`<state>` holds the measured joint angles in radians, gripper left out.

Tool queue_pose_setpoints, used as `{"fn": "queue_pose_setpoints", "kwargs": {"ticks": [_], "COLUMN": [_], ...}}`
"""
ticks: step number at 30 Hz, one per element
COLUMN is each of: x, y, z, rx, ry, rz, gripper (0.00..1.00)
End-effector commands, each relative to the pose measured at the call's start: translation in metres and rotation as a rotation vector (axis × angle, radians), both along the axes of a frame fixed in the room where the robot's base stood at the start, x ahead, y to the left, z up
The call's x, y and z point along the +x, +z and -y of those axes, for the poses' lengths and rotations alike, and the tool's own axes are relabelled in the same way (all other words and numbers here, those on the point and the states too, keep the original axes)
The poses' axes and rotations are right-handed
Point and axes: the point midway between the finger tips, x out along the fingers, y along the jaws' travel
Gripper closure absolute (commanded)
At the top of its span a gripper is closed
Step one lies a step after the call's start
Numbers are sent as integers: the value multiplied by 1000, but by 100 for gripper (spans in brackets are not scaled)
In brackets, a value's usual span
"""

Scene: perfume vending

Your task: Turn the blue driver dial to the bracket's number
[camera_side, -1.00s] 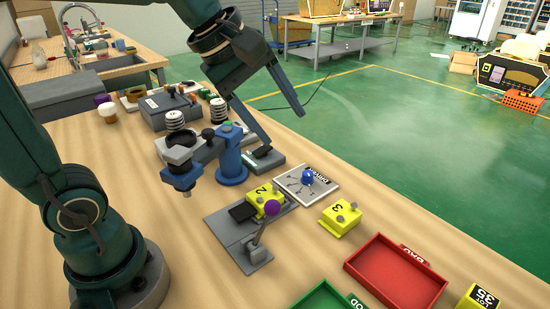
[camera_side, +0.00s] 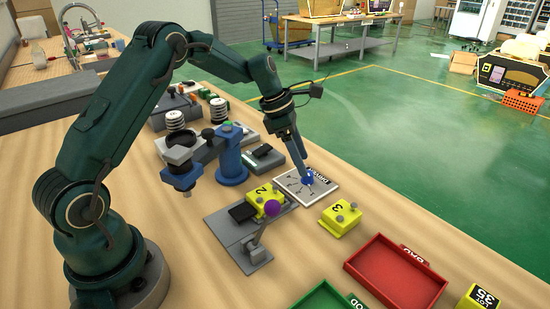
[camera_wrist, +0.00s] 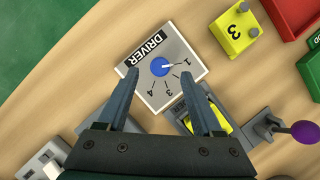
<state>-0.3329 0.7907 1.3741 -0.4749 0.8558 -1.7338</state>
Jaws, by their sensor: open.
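The blue driver dial (camera_side: 307,179) sits on a white plate (camera_side: 292,186) marked DRIVER, with numbers around it. In the wrist view the dial (camera_wrist: 160,67) has a white pointer aimed near the 1; 3 and 4 are also readable. My gripper (camera_side: 304,166) is right above the dial, pointing down. In the wrist view my gripper (camera_wrist: 160,80) is open, with one finger on each side of the dial and a gap to it. A yellow bracket (camera_side: 264,197) marked 2 sits in the grey fixture (camera_side: 228,228). Another yellow bracket (camera_side: 340,219), marked 3, stands on the table.
A lever with a purple knob (camera_side: 271,208) stands at the fixture's front. A red tray (camera_side: 395,275) and a green tray (camera_side: 325,300) lie front right. A blue press stand (camera_side: 231,160) is left of the dial plate.

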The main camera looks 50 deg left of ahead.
Motion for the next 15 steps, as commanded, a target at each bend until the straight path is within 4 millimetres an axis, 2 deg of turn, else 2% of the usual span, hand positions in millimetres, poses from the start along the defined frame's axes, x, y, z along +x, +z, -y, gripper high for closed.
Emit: {"fn": "queue_pose_setpoints", "kwargs": {"ticks": [6, 15], "x": [7, 10], "y": [-26, -33], "z": [9, 10], "rx": [0, 2], "ry": [-4, -3], "rz": [-2, 2], "gripper": [33, 33]}}
